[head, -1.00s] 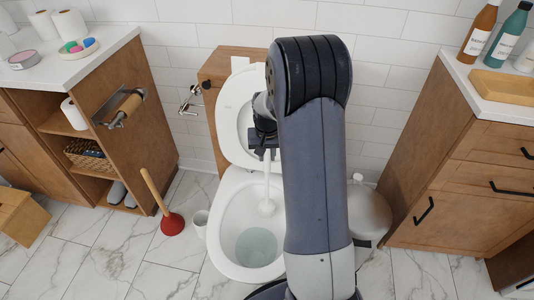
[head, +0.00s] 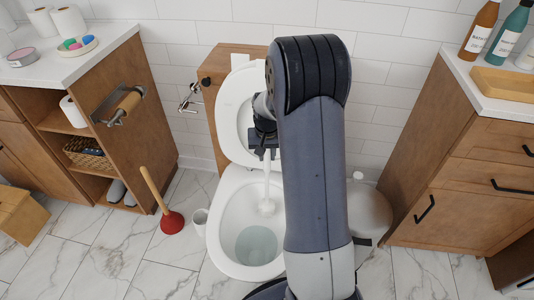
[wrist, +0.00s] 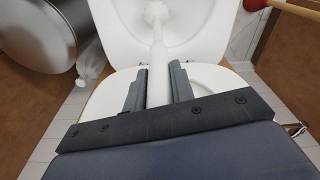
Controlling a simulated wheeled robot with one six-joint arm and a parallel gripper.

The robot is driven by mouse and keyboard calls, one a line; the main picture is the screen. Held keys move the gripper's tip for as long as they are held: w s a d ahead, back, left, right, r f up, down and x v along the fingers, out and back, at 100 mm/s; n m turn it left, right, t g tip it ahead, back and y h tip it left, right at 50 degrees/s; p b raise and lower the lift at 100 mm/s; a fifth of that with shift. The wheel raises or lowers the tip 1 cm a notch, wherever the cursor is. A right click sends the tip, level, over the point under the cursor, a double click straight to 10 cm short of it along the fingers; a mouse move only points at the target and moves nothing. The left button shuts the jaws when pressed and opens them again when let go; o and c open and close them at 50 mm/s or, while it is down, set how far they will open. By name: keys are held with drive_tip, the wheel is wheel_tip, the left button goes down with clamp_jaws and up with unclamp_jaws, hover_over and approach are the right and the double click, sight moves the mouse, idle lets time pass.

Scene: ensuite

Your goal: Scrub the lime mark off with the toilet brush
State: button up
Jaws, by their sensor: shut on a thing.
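The white toilet brush (head: 267,207) hangs head down inside the toilet bowl (head: 217,220), above the water and near the back wall. I cannot tell if its bristles touch the bowl. My gripper (head: 265,152) is shut on the brush handle, in front of the raised lid. In the wrist view, my gripper's two dark fingers (wrist: 157,88) stand on either side of the white handle, and the brush head (wrist: 156,13) points into the bowl. I cannot make out a lime mark; part of the bowl's right side is hidden behind my arm.
A red plunger (head: 172,222) and a small white cup (head: 200,222) stand on the floor left of the toilet. A round bin (head: 370,213) stands to the right. Wooden cabinets flank both sides, and a paper holder (head: 120,105) juts from the left one.

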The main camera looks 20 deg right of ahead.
drive_tip(key=shift+f+b, duration=0.3)
drive_tip(key=shift+f, duration=0.25)
